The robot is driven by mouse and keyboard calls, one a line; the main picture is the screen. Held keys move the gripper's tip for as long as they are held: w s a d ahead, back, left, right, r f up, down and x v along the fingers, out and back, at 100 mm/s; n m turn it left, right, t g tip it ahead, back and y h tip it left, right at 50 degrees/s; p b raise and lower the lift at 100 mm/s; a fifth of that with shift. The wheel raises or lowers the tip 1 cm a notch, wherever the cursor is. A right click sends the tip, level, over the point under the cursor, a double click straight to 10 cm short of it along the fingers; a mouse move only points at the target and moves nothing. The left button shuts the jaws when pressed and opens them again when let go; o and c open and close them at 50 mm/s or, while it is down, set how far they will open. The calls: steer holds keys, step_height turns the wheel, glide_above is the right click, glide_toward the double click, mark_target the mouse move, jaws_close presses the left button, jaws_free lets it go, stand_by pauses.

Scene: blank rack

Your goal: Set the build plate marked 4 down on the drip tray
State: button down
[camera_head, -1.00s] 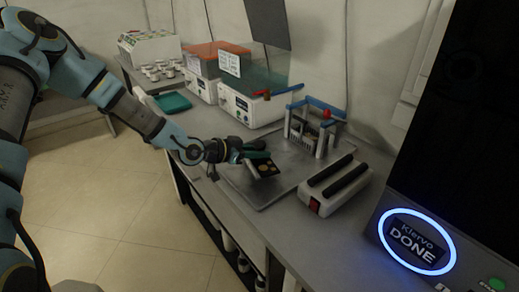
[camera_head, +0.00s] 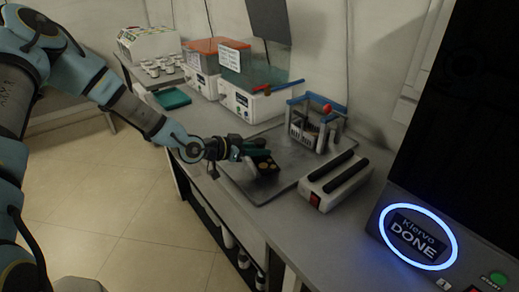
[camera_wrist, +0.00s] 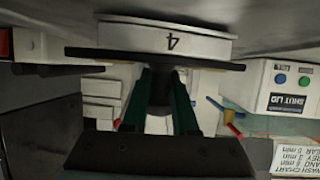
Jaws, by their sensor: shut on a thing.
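My gripper (camera_head: 246,152) is shut on the build plate marked 4, low over the grey metal tray (camera_head: 270,193) on the bench, which I take for the drip tray. In the head view the plate (camera_head: 264,166) shows a dark face with yellowish round spots. In the wrist view the plate (camera_wrist: 205,46) shows a pale edge with an upside-down "4" and a dark slab below it. My green-sided fingers (camera_wrist: 160,92) reach to its handle there. I cannot tell whether the plate touches the tray.
A rack with blue bars and a red knob (camera_head: 326,109) stands at the tray's far end. A white device with two black bars (camera_head: 335,181) is close on the right. Lidded stations (camera_head: 250,100) stand behind. A machine showing DONE (camera_head: 414,236) is at far right.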

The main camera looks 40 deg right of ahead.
steer(key=shift+f, duration=0.15)
steer(key=c, duration=0.6)
jaws_free()
